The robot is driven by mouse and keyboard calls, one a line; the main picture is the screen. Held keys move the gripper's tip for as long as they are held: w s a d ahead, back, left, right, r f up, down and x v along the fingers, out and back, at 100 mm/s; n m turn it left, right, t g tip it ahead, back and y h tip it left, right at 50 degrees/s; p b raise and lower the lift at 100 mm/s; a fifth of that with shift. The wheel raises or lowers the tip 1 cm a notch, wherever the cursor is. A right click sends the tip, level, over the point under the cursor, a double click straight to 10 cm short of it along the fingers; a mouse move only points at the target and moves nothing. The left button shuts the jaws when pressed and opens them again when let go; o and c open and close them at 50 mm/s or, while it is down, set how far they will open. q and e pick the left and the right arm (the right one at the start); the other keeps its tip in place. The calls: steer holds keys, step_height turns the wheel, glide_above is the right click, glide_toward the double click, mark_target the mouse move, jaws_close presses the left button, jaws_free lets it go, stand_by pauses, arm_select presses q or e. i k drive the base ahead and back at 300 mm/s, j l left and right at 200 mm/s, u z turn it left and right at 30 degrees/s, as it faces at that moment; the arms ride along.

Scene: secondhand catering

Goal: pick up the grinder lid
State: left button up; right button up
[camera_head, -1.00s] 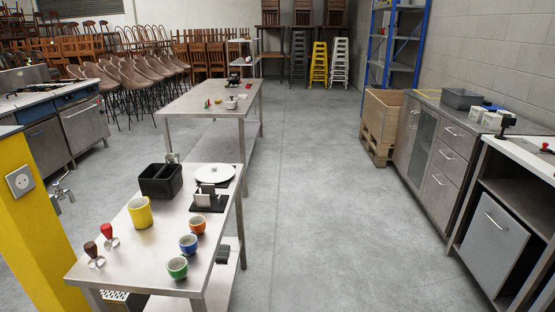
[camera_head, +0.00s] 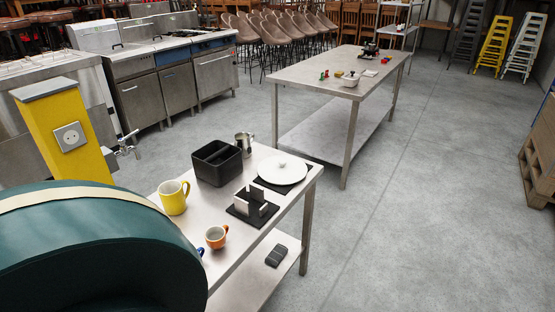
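A white round disc with a small knob on top (camera_head: 282,170) looks like a lid. It lies flat on a dark mat at the far right end of the near steel table (camera_head: 232,258). I cannot tell for sure that it is the grinder lid. Neither of my grippers is in view, and nothing touches the disc. The near left part of the table is hidden at the lower left.
A second steel table (camera_head: 320,75) stands behind.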

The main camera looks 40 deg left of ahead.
mark_target(282, 170)
steer(key=i+l+u, duration=0.1)
steer(key=i+u, duration=0.3)
steer(key=i+l+u, duration=0.15)
steer(key=u, duration=0.25)
steer(key=i+l+u, duration=0.25)
steer(key=u, duration=0.15)
steer(key=l, duration=0.1)
